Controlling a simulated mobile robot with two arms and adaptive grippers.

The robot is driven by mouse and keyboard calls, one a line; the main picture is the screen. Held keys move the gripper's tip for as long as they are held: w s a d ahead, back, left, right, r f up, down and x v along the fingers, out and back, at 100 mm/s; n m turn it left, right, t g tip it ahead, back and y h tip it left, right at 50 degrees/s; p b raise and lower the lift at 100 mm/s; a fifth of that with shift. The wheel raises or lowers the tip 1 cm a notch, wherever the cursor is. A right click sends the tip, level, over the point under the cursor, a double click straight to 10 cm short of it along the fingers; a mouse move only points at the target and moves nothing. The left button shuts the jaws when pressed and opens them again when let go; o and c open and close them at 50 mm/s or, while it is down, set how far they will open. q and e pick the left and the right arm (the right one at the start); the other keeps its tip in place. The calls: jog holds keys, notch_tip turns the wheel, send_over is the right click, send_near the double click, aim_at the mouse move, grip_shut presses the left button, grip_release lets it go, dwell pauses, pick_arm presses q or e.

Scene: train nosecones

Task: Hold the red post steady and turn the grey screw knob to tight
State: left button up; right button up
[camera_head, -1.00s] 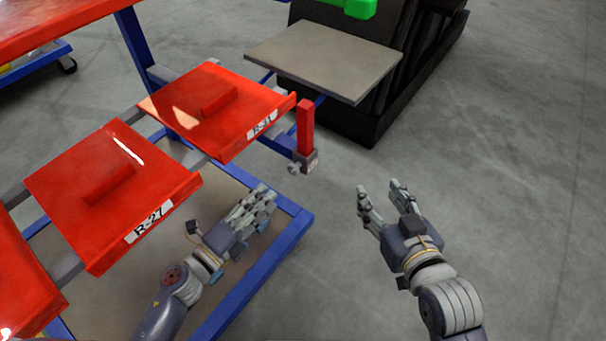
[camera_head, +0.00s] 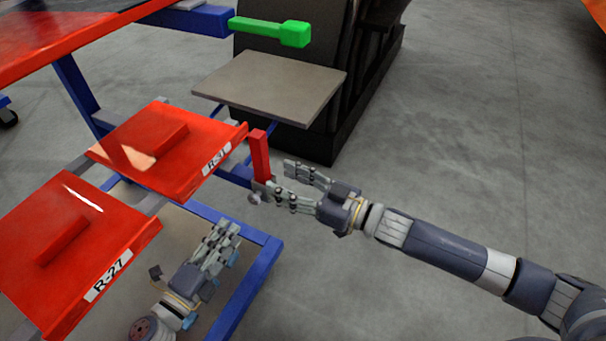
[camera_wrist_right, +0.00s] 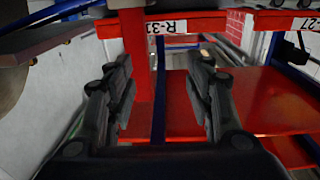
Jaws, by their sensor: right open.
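The red post (camera_head: 260,155) stands upright at the corner of the red R-31 panel (camera_head: 160,145), on a small grey block. The grey screw knob (camera_head: 254,198) sticks out low at the block's near left side. My right gripper (camera_head: 283,179) is open just right of the post's foot, its fingers pointing at it. In the right wrist view the post (camera_wrist_right: 138,60) shows in the gap between the open fingers (camera_wrist_right: 162,75), nearer the left finger. My left gripper (camera_head: 228,238) is below the knob and apart from it; its finger gap is unclear. The knob does not show in the wrist view.
A red R-27 panel (camera_head: 60,245) lies at the left, over a blue frame (camera_head: 245,290). A grey board (camera_head: 270,85) and a green handle (camera_head: 275,32) are behind the post. Open grey floor lies to the right.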

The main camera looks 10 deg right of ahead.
aim_at(266, 162)
jog(key=shift+g, duration=0.3)
jog(key=w+a, duration=0.1)
jog(key=w, duration=0.1)
jog(key=w+a, duration=0.2)
jog(key=w, duration=0.1)
jog(key=w+a, duration=0.2)
jog(key=w, duration=0.1)
jog(key=shift+a+f, duration=0.1)
jog(key=shift+f, duration=0.1)
jog(key=shift+c, duration=0.5)
